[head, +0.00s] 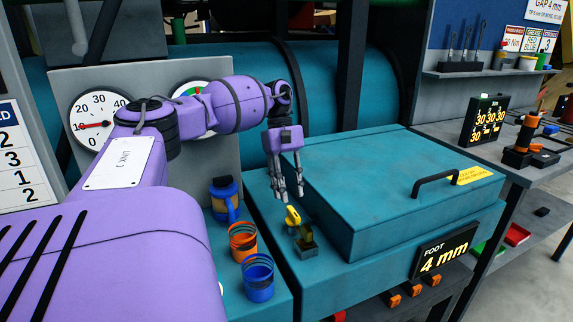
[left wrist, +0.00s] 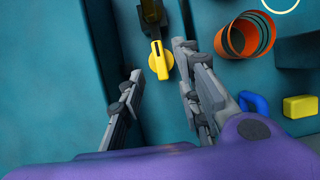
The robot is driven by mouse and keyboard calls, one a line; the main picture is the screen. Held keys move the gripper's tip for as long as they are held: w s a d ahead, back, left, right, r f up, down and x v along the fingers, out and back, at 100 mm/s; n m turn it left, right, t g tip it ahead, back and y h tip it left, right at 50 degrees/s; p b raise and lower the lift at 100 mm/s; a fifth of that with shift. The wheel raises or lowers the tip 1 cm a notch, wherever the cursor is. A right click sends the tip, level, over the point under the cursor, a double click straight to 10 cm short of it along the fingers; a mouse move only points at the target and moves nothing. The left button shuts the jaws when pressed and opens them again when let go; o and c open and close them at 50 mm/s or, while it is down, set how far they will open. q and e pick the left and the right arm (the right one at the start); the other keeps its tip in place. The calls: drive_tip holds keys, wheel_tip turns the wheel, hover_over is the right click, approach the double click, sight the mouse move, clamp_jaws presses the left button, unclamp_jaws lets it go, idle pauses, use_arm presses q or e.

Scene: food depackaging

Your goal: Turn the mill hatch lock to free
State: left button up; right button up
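The hatch lock is a yellow knob (head: 293,215) on a small dark bracket (head: 306,246), on the teal mill housing to the left of the raised hatch lid (head: 375,175). It shows in the left wrist view as a yellow lever (left wrist: 161,61). My left gripper (head: 291,193) points down just above the knob. In the left wrist view the left gripper (left wrist: 158,60) has its two fingers apart, with the lever lying in line with the gap between the tips. Nothing is held, and I see no clear contact. My right gripper is not in view.
An orange cup (head: 243,242), a blue cup (head: 258,278) and a blue mug-like thing (head: 225,200) stand left of the lock. The lid has a black handle (head: 436,183). A sign reading "FOOT 4 mm" (head: 444,251) is on the front. A workbench stands at right.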

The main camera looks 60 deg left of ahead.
use_arm(q)
drive_tip(key=v, duration=0.6)
drive_tip(key=shift+r, duration=0.35)
drive_tip(key=shift+a, duration=0.15)
